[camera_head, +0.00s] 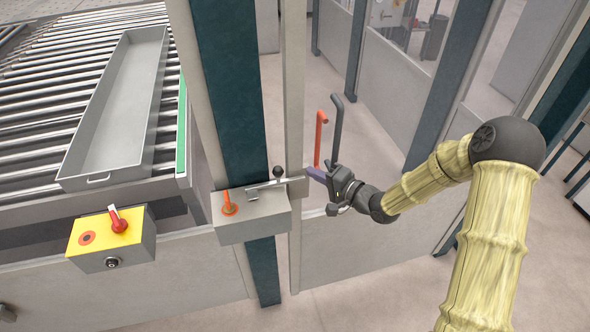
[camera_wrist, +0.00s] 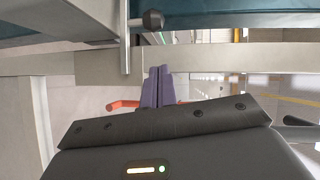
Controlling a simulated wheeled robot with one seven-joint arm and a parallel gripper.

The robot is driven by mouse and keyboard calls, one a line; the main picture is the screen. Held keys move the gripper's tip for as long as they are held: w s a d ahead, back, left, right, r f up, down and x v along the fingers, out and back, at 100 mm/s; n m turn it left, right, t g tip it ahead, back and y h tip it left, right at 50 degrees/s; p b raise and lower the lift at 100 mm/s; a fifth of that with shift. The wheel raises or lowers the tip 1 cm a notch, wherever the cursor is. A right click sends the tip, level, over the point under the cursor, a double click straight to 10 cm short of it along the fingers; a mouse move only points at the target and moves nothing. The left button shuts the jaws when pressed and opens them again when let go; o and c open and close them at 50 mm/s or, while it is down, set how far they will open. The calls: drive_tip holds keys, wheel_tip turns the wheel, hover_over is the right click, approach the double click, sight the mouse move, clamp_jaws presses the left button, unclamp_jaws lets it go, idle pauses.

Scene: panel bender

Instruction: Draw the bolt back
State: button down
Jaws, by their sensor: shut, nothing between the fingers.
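The bolt (camera_head: 265,187) is a flat metal bar on top of a grey lock box (camera_head: 250,217), with a dark round knob (camera_head: 278,172) standing up at its right part. In the wrist view the knob (camera_wrist: 153,19) is at the top centre, beyond the fingertips. My gripper (camera_head: 313,172) is right of the box, its purple fingers pointing left toward the bolt's end. In the wrist view the fingers (camera_wrist: 158,72) are together with nothing between them, apart from the knob. Whether the fingertips touch the door frame, I cannot tell.
An orange handle (camera_head: 320,137) and a dark handle (camera_head: 337,126) rise behind my gripper. A yellow box with a red switch (camera_head: 112,232) is at left. A roller conveyor bears a grey tray (camera_head: 72,160). The gate panel (camera_head: 360,243) lies below my arm.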

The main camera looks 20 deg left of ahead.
drive_tip(key=a, duration=0.2)
drive_tip(key=a+p, duration=0.1)
drive_tip(key=a, duration=0.1)
drive_tip(key=a+f+p, duration=0.1)
drive_tip(key=a, duration=0.1)
drive_tip(key=shift+s, duration=0.15)
drive_tip(key=shift+d, duration=0.1)
drive_tip(key=shift+f, duration=0.1)
